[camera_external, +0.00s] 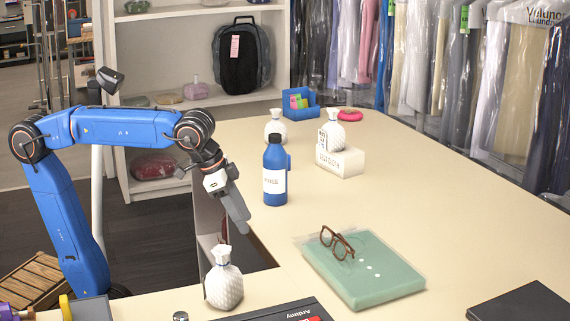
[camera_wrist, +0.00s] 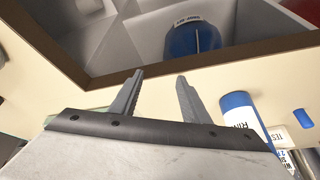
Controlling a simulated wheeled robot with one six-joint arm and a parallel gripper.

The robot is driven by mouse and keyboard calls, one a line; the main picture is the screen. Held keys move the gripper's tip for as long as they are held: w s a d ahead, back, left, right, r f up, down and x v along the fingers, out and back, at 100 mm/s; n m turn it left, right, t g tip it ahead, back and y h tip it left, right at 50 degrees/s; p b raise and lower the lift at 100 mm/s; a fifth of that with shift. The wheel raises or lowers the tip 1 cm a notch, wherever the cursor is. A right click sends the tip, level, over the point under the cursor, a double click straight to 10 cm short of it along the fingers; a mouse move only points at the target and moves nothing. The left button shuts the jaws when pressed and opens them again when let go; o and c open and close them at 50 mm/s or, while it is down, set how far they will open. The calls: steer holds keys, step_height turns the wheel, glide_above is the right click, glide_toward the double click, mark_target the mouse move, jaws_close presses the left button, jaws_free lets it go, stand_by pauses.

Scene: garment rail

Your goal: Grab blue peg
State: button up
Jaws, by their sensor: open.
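A small blue piece, which looks like the blue peg (camera_external: 289,163), stands on the counter just behind and right of the blue bottle (camera_external: 274,176), which partly hides it. In the wrist view the small blue peg (camera_wrist: 303,118) shows at the right, beyond the bottle (camera_wrist: 238,108). My gripper (camera_external: 242,226) is at the counter's inner edge, in front of and left of the bottle, pointing down. In the wrist view my gripper (camera_wrist: 160,76) has its two fingers apart with nothing between them. It is clear of the peg.
A white bag (camera_external: 224,281) stands near the front. Glasses (camera_external: 338,243) lie on a green folded garment pack (camera_external: 365,272). A white box (camera_external: 341,161) with a bag on it and a blue card holder (camera_external: 300,104) are farther back. An open compartment (camera_wrist: 262,45) lies below the edge.

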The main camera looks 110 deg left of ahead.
steer(key=w+a+r+n+g, duration=0.1)
steer(key=w+a+r+n, duration=0.3)
steer(key=a, duration=0.6)
steer(key=w+a+r+n+g, duration=0.15)
steer(key=w+a+r, duration=0.35)
steer(key=a, duration=0.5)
steer(key=n+g+h, duration=0.2)
steer(key=n, duration=0.4)
glide_above(289, 155)
steer(key=f, duration=0.2)
steer(key=shift+d+f, duration=0.2)
steer(key=shift+f, duration=0.2)
steer(key=shift+s+a+n, duration=0.25)
steer(key=shift+s, duration=0.05)
steer(key=shift+s+f, duration=0.1)
steer(key=shift+f, duration=0.15)
steer(key=shift+a+f, duration=0.1)
steer(key=shift+f, duration=3.4)
